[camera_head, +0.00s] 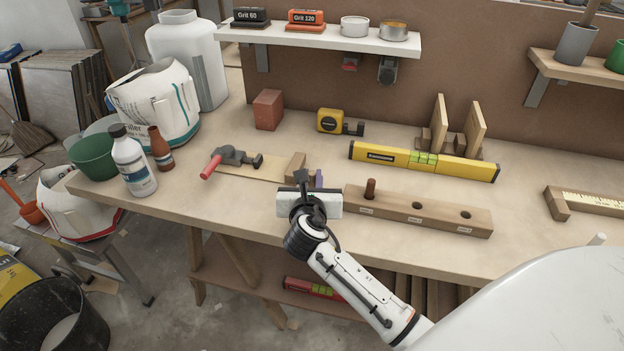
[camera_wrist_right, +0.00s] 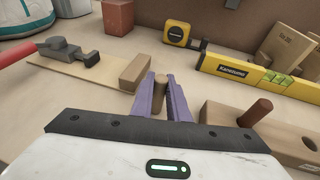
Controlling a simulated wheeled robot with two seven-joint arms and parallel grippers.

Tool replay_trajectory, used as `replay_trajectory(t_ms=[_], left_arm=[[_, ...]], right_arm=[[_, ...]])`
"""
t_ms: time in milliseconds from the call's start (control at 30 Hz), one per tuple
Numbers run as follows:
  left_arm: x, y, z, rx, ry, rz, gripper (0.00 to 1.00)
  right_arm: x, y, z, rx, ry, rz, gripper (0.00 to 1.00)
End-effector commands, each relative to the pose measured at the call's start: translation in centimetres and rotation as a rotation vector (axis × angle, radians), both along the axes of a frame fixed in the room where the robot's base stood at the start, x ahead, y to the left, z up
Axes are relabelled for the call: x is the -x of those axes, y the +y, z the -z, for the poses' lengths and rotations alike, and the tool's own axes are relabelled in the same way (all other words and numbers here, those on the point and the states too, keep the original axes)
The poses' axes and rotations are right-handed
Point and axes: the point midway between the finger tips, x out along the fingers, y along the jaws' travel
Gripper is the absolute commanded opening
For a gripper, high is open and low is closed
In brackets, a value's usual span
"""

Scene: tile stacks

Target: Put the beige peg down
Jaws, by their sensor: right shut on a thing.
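My right gripper (camera_head: 318,178) is over the front part of the workbench, just left of the wooden peg rack (camera_head: 440,217). In the right wrist view its two purple fingers (camera_wrist_right: 161,96) are shut on the upright beige peg (camera_wrist_right: 160,91). The gripper body hides the peg in the head view. I cannot tell whether the peg's lower end touches the bench. A reddish-brown peg (camera_head: 370,189) stands in the rack's left hole; the middle and right holes look empty. My left gripper is not in view.
A small wooden block on a thin board (camera_head: 295,166) lies close behind and left of the gripper, with a red-handled clamp (camera_head: 225,160) farther left. A yellow level (camera_head: 425,161) and tape measure (camera_head: 331,121) lie behind. The bench (camera_head: 250,215) is bare in front-left.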

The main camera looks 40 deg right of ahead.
Motion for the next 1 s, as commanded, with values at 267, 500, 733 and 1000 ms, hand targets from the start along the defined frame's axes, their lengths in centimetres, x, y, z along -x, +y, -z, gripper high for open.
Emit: replay_trajectory(t_ms=[267, 500, 733, 1000], left_arm=[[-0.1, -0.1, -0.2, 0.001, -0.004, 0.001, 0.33], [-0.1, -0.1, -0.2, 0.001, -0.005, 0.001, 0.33], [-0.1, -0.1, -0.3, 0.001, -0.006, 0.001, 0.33], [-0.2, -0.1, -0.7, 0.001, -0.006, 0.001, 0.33]], right_arm=[[0.0, 0.0, 0.1, 0.000, -0.001, 0.000, 0.00], [0.0, 0.0, 0.2, 0.000, -0.001, 0.000, 0.33], [0.0, 0.0, 0.1, 0.000, -0.003, 0.001, 0.33], [2.5, 2.0, -1.1, -0.003, -0.002, -0.002, 0.33]])
